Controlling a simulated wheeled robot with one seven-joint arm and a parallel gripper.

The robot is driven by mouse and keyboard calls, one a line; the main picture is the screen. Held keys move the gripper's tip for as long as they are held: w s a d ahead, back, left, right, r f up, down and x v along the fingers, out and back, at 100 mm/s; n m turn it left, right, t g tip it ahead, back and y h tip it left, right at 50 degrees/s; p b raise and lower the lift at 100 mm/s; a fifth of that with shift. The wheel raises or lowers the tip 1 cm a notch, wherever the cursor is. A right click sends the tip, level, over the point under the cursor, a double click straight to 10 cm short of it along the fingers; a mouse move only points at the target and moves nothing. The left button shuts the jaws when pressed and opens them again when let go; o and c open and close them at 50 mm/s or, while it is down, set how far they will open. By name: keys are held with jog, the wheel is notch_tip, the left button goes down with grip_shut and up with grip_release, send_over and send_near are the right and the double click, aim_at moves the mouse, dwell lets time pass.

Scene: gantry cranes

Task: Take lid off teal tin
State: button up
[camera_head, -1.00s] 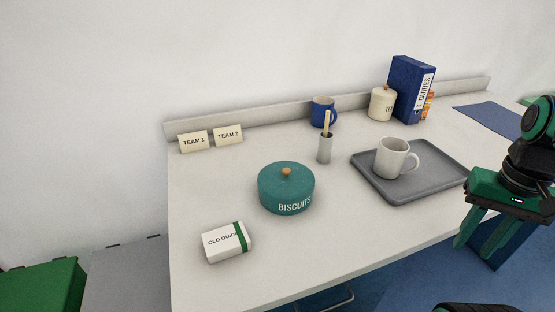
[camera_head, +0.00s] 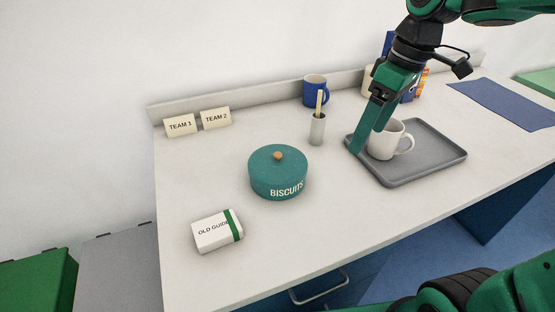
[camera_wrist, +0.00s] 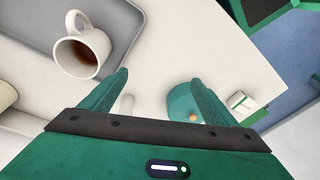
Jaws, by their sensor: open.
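The teal tin (camera_head: 277,180) marked BISCUITS stands on the white table, left of the grey tray. Its teal lid (camera_head: 266,158), with a round orange-brown knob (camera_head: 277,156), sits on top of it. My gripper (camera_head: 362,148) is open and empty above the table, in front of the left part of the tray and apart from the tin. In the wrist view the tin (camera_wrist: 181,105) shows beyond the right finger, which hides part of it, and the knob (camera_wrist: 193,117) is visible.
A white mug (camera_head: 385,143) with dark liquid stands on the grey tray (camera_head: 428,166) close to my gripper. A white OLD GUIDE box (camera_head: 215,232) lies front left. Cards and a blue mug (camera_head: 315,91) stand at the back.

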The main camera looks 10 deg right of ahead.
jog(key=w+a+r+n+y, duration=0.1)
jog(key=w+a+r+n, duration=0.1)
jog(key=a+n, duration=0.45)
jog(key=w+a+r+n, duration=0.15)
jog(key=a+n, duration=0.25)
jog(key=a, duration=0.5)
jog(key=g, duration=0.1)
send_over(280, 154)
jog(key=d, duration=0.1)
jog(key=f, duration=0.4)
jog(key=shift+w+d, duration=0.1)
jog(key=shift+w, duration=0.1)
jog(key=shift+x, duration=2.9)
jog(key=shift+d, duration=0.15)
jog(key=c, duration=1.9)
jog(key=shift+d+f, duration=0.1)
jog(key=shift+f, duration=0.05)
jog(key=shift+c, duration=0.8)
grip_shut()
